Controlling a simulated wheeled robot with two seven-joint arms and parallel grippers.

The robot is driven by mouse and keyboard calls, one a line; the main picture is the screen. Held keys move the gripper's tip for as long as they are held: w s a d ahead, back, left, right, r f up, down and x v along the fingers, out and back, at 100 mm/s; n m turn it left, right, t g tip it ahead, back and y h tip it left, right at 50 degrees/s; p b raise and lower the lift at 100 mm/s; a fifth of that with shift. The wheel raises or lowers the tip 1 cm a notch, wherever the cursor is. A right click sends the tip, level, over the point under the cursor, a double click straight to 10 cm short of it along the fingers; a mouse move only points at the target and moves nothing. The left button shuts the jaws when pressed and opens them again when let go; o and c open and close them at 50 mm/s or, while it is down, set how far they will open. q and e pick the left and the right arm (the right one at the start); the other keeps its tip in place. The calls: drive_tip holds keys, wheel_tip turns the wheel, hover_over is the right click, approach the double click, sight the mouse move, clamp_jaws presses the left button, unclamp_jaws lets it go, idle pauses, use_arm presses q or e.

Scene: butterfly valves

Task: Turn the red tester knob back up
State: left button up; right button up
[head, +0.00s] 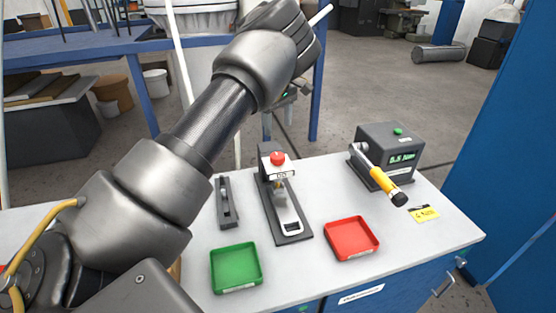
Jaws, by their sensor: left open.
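The red tester knob (278,158) sits on top of the tester (271,231), a dark stand with a white-faced head and a long base on the bench. A small metallic part (281,194) is under the head; whether the knob's shaft touches it is too small to tell. My left gripper (291,95) is open, above and behind the knob in the picture and apart from it. My left forearm and wrist cross in front and hide much of the gripper. My right gripper is not in view.
On the bench (310,281) are a green tray (236,290), a red tray (352,256), a dark narrow fixture (227,204) and a grey display box (398,137) with a yellow-handled tool (388,185). A yellow card (424,213) lies at right. A blue cabinet stands far right.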

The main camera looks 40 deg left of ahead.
sight(277, 155)
use_arm(q)
wheel_tip(277, 155, down, 10)
drive_tip(key=p, duration=0.3)
drive_tip(key=shift+s+r, duration=0.1)
drive_tip(key=shift+s, duration=0.05)
drive_tip(key=shift+f, duration=0.5)
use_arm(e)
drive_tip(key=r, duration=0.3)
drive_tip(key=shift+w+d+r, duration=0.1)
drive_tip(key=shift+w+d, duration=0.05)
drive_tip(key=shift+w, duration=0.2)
use_arm(q)
drive_tip(key=c, duration=1)
